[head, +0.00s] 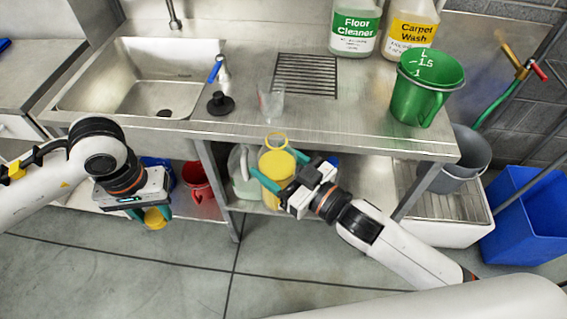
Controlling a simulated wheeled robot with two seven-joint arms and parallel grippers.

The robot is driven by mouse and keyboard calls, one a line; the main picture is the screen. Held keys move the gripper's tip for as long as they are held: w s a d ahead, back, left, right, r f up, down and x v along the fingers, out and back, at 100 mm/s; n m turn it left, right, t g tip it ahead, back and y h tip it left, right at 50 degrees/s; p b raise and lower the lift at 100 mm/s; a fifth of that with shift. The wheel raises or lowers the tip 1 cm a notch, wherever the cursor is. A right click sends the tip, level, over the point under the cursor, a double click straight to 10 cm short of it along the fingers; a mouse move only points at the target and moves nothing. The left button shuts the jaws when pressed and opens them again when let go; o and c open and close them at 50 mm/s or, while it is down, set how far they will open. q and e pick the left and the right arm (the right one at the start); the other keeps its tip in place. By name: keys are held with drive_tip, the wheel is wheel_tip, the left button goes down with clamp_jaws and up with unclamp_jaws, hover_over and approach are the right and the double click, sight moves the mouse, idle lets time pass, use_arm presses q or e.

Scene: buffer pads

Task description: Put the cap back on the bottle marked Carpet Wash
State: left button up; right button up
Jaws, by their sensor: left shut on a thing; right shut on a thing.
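The Carpet Wash bottle (410,32), with a yellow label, stands at the back of the steel counter. Its top is cut off by the frame edge, so its mouth is hidden. My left gripper (154,212) is low in front of the counter under the sink, pointing down, shut on a small round yellow thing (155,219) that looks like a cap. My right gripper (281,168) is at the counter's front edge, shut on a yellow container (277,166) with a ring-shaped top part. I cannot tell whether that container is clear of the lower shelf.
A Floor Cleaner bottle (355,27) stands beside the Carpet Wash bottle. On the counter are a green measuring jug (425,88), a clear cup (271,101), a black plunger-like thing (220,104) and a drain grate (305,75). A red bucket (200,182) is below. The counter's front middle is clear.

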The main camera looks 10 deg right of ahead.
idle(0.3)
use_arm(q)
drive_tip(key=w+d+r+n, duration=0.2)
drive_tip(key=w+d+r, duration=0.2)
drive_tip(key=d, duration=0.1)
wheel_tip(320, 180, up, 15)
drive_tip(key=n, duration=0.5)
hover_over(275, 133)
drive_tip(key=shift+d+r, duration=0.1)
drive_tip(key=shift+f, duration=2.05)
drive_tip(key=shift+f, duration=0.85)
